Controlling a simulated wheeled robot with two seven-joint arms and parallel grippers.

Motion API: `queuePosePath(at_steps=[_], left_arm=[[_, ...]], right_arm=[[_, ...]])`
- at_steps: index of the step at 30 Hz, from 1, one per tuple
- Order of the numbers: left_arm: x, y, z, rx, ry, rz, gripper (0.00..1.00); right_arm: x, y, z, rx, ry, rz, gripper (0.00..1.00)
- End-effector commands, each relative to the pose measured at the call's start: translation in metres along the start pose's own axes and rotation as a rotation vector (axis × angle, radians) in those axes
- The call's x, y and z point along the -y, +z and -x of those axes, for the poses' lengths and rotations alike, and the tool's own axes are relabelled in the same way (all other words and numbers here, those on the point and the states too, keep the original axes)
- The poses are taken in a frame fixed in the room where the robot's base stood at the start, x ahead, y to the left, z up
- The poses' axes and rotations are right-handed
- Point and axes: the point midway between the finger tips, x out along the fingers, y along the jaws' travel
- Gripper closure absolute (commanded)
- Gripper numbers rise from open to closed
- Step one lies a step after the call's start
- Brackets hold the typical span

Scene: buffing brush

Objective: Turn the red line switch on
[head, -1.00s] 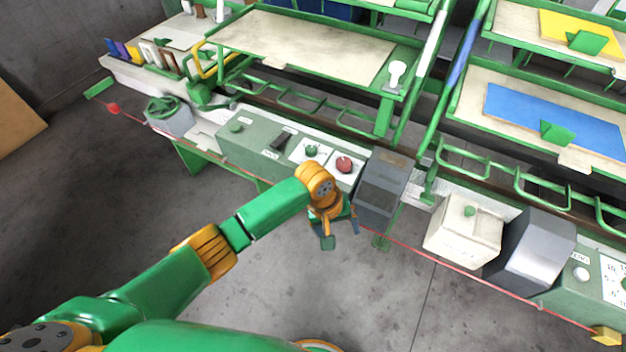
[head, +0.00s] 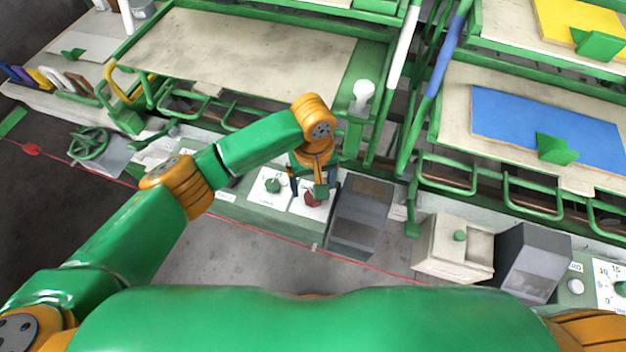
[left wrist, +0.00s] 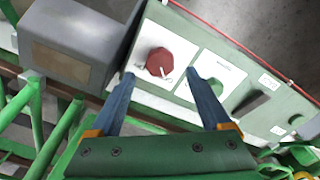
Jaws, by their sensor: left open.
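The red line switch (head: 312,199) is a round red knob on a white plate of the green control panel; my gripper partly covers it in the head view. It shows clearly in the left wrist view (left wrist: 159,62), with a pale mark at its lower right edge. My left gripper (head: 312,190) is over the panel at the red knob. In the left wrist view my left gripper (left wrist: 160,75) is open and empty, its blue fingertips on either side just below the knob. I cannot tell whether they touch it. My right gripper is out of view.
A green knob (head: 272,185) on its own white plate sits left of the red one. A dark grey box (head: 360,215) stands close on the right. A red line (head: 265,236) runs along the panel's front. Green frames with worktops rise behind.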

Motion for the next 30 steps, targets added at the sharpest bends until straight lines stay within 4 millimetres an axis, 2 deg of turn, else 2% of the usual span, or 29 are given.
queuePosePath(at_steps=[3, 6, 13, 14, 21, 23, 30], left_arm=[[0.001, 0.001, -0.022, 0.002, -0.003, -0.001, 0.19], [0.0, 0.0, -0.031, 0.0, -0.001, -0.001, 0.19], [0.0, 0.0, -0.034, -0.001, 0.0, -0.002, 0.19], [0.0, 0.0, -0.034, -0.001, 0.0, -0.002, 0.21], [0.0, 0.0, -0.034, 0.0, 0.0, -0.002, 0.86], [0.0, 0.0, -0.033, 0.0, 0.0, -0.002, 1.0], [0.0, 0.0, -0.033, 0.001, 0.0, -0.024, 1.0]], right_arm=[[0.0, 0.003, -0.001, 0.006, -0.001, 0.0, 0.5], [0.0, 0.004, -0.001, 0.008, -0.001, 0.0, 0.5], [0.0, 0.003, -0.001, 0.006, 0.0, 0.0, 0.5], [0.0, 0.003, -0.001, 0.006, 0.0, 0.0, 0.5], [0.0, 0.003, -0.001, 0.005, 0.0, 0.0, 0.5], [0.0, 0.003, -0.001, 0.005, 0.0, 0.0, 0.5], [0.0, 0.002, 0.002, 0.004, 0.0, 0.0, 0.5]])
